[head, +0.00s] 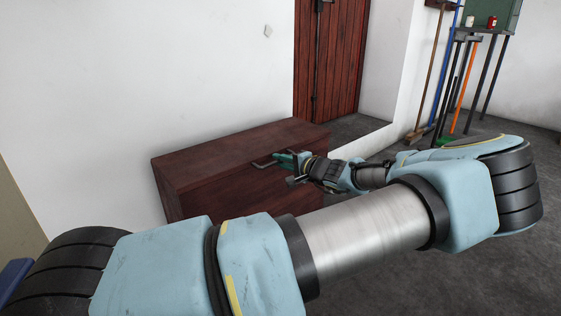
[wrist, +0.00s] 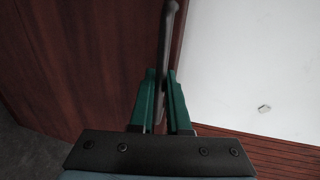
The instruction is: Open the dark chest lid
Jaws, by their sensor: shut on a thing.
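The dark reddish-brown wooden chest (head: 215,160) stands against the white wall, its lid down as far as I can see. A metal handle (head: 263,164) is on the upper part of its front, near the lid edge. My gripper (head: 285,161) reaches it from the right, with green fingers at the handle. In the wrist view my gripper (wrist: 162,85) has its two green fingers on either side of the grey handle bar (wrist: 168,40), shut on it. The chest's wooden surface (wrist: 75,60) fills the left of that view. My arm hides the chest's lower right front.
A red plank door (head: 330,60) is in the wall behind the chest. Brooms and long-handled tools (head: 455,85) lean near a dark table (head: 483,35) at the back right.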

